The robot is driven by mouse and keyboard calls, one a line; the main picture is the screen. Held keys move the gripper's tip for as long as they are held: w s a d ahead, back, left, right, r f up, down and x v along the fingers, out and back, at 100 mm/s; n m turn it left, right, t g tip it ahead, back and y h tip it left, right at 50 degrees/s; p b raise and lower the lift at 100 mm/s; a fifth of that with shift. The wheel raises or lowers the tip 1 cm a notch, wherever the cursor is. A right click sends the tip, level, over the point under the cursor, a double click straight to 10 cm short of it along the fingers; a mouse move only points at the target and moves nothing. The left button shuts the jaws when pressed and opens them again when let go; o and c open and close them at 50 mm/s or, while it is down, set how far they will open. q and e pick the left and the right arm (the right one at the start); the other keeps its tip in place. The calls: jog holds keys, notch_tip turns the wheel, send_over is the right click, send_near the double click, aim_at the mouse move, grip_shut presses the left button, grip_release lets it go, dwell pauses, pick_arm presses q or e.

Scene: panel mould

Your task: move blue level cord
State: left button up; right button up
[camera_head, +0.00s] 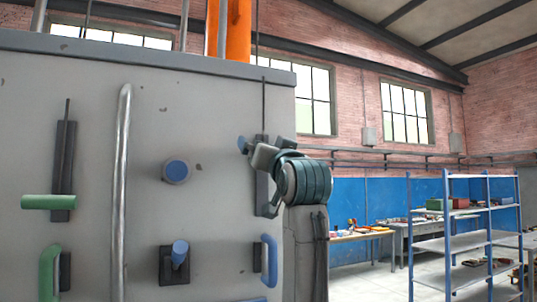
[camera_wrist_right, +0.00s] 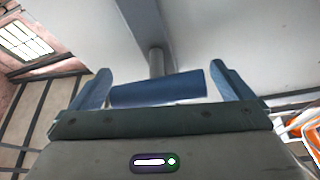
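The blue handle (camera_wrist_right: 158,90) is a short horizontal cylinder in the right wrist view. It lies across the gap between the two fingertips of my right gripper (camera_wrist_right: 160,85), with a grey rod behind it running to the panel. The fingers are spread, one near each end of the handle; I cannot tell whether they touch it. In the head view my right gripper (camera_head: 257,149) is in front of a dark slotted plate with a thin cord (camera_head: 263,100) at the panel's right side. The gripper hides most of the handle there. My left gripper is not in view.
The grey panel (camera_head: 220,235) carries a green cord handle (camera_head: 48,201), a blue knob (camera_head: 176,171), a blue lever (camera_head: 180,253), a blue grip (camera_head: 270,262), a green grip (camera_head: 48,272) and a vertical metal pipe (camera_head: 121,190). A blue shelf rack (camera_head: 449,245) stands at right.

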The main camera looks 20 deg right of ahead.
jog(key=shift+s+a+f+b, duration=0.1)
jog(key=shift+s+f+b, duration=0.2)
jog(key=shift+f+b, duration=0.15)
jog(key=b+v, duration=0.6)
jog(key=v, duration=0.4)
jog(key=shift+r, duration=0.25)
